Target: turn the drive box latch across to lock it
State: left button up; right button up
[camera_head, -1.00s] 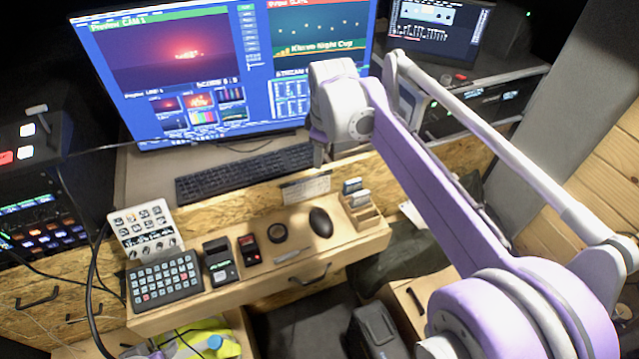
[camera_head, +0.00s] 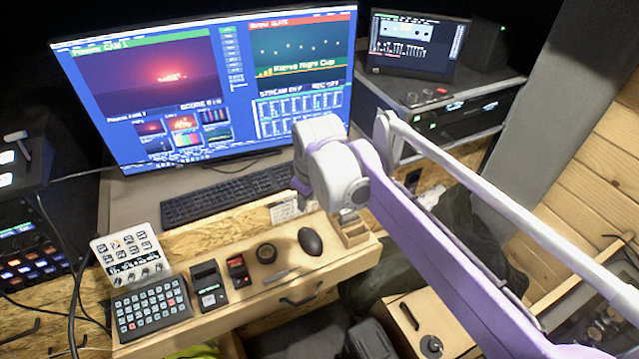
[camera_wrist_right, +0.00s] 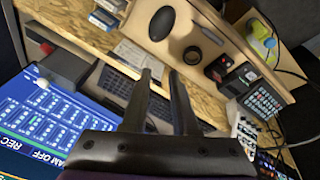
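I cannot single out the drive box latch for certain. A pale wooden box (camera_head: 399,308) at the lower right of the head view has a dark slot and a round black knob (camera_head: 431,346) on top; whether this is the drive box is unclear. My right gripper (camera_head: 303,204) hangs above the back of the desk, near the keyboard's right end and behind the mouse, up and left of that box. In the right wrist view its two black fingers (camera_wrist_right: 160,76) stand apart with nothing between them. My left gripper is not in view.
A wooden ledge (camera_head: 330,263) holds a black mouse (camera_head: 310,241), a button pad (camera_head: 151,309) and small black devices. Behind are a keyboard (camera_head: 225,194) and a large monitor (camera_head: 200,85). A rack unit (camera_head: 458,118) stands at the right. My right arm covers part of the right side.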

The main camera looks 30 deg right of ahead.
jog(key=w+d+r+m+g+y, duration=0.15)
jog(key=w+d+r+m, duration=0.25)
jog(key=w+d+m, duration=0.8)
jog(key=w+d+f+m+y+p, duration=0.1)
jog(key=w+d+f+m+y, duration=0.15)
jog(key=d+m, duration=1.45)
jog(key=shift+m+t, duration=0.25)
jog(key=shift+m, duration=0.25)
jog(key=x, duration=0.3)
jog(key=b+x, duration=0.1)
jog(key=x, duration=0.3)
jog(key=a+x, duration=0.1)
jog(key=x, duration=0.2)
jog(key=shift+s+a+f, duration=0.1)
jog(key=shift+f, duration=0.15)
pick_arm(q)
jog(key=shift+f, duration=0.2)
pick_arm(e)
grip_shut()
